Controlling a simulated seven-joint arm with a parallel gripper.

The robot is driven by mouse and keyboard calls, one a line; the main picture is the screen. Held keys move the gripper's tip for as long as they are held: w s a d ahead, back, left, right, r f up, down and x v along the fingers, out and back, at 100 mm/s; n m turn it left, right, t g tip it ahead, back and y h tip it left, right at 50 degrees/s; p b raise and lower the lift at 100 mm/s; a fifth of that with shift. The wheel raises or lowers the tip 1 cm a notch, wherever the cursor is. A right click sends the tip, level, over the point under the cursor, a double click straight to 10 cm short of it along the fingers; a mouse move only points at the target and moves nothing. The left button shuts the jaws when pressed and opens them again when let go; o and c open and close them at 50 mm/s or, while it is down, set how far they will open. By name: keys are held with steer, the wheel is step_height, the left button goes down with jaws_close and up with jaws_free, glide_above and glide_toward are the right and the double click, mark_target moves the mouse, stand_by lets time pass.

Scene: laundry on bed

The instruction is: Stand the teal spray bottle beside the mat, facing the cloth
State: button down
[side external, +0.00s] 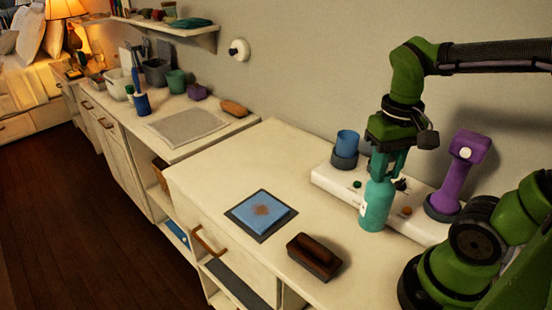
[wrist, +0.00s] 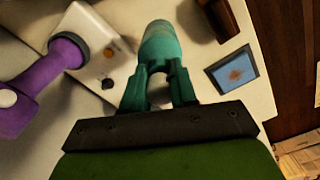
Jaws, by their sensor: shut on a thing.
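The teal spray bottle (side external: 376,205) is upright in my gripper (side external: 384,172), at the front edge of the white board. My gripper is shut on its top, and the fingers hide its head. I cannot tell whether its base touches a surface. In the wrist view the bottle (wrist: 160,45) shows beyond the teal fingers (wrist: 160,82). The dark mat (side external: 237,221) lies flat on the counter, left of the bottle. The blue cloth (side external: 262,204), with a brown stain, lies on the mat. Both also show at right in the wrist view, the cloth (wrist: 232,70) inside the mat's dark border.
A brown brush (side external: 314,257) lies between the mat and my arm's base. The white board (side external: 335,185) holds a blue cup (side external: 347,143) in a dark ring and a purple tool (side external: 455,175) in another. Counter around the mat is clear.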

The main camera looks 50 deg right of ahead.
steer(key=w+a+f+n, duration=0.2)
steer(key=w+n, duration=0.4)
steer(key=w, duration=1.2)
steer(key=s+d+m, duration=0.4)
steer(key=s+m, duration=0.5)
steer(key=s, duration=0.5)
steer(key=w+d+f, duration=0.1)
steer(key=w+f, duration=0.2)
steer(key=w, duration=0.5)
steer(key=w+f, duration=0.2)
steer(key=w, duration=0.6)
steer(key=shift+d+f, duration=0.35)
steer(key=shift+f, duration=0.05)
